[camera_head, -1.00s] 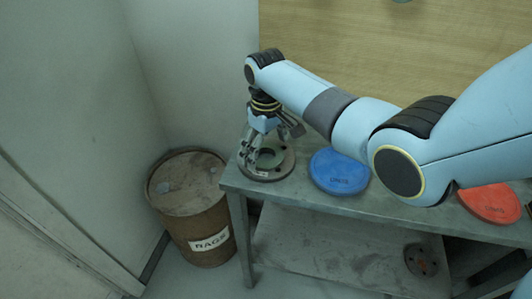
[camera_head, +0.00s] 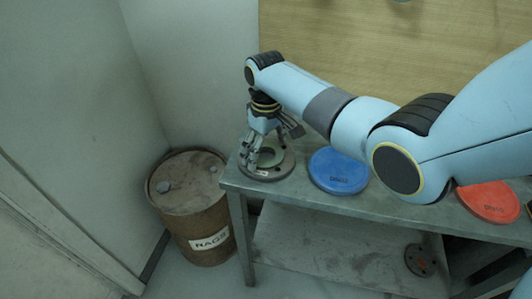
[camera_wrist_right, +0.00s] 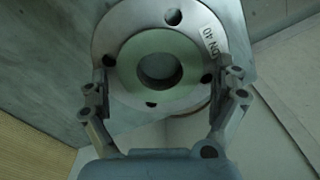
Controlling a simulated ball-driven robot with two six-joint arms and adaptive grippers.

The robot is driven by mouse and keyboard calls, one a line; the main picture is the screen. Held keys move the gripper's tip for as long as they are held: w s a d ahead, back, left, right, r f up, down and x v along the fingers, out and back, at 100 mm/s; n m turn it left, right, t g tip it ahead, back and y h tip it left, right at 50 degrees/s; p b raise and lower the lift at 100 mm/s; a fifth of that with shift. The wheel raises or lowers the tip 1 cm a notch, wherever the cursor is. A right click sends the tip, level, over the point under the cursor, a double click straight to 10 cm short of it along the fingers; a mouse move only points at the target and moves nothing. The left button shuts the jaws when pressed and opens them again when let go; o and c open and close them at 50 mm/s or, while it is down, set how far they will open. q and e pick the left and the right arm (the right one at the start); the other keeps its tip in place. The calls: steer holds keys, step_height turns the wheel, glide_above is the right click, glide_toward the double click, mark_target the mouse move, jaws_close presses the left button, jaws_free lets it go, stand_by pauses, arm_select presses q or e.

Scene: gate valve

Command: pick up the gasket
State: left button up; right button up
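A flat greenish ring, which I take for the gasket (camera_wrist_right: 127,68), lies centred on a grey metal flange (camera_wrist_right: 104,40) with bolt holes and a "DN 40" label. In the head view the flange (camera_head: 268,177) sits at the left end of the bench, with the gasket (camera_head: 272,156) partly hidden by my fingers. My right gripper (camera_head: 257,158) points down over the flange. In the right wrist view its fingers (camera_wrist_right: 168,85) are wide apart, one on each side of the gasket, with nothing held between them. Contact with the flange cannot be told. My left gripper is not in view.
A blue disc (camera_head: 338,170) lies on the bench just right of the flange, and a red disc (camera_head: 489,202) farther right. A rusty drum marked "RAGS" (camera_head: 190,180) stands left of the bench. Another flange (camera_head: 420,260) lies on the lower shelf (camera_head: 330,258). Walls stand close behind.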

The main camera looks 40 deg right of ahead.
steer(key=c, duration=0.9)
steer(key=shift+s, duration=0.1)
steer(key=shift+r, duration=0.1)
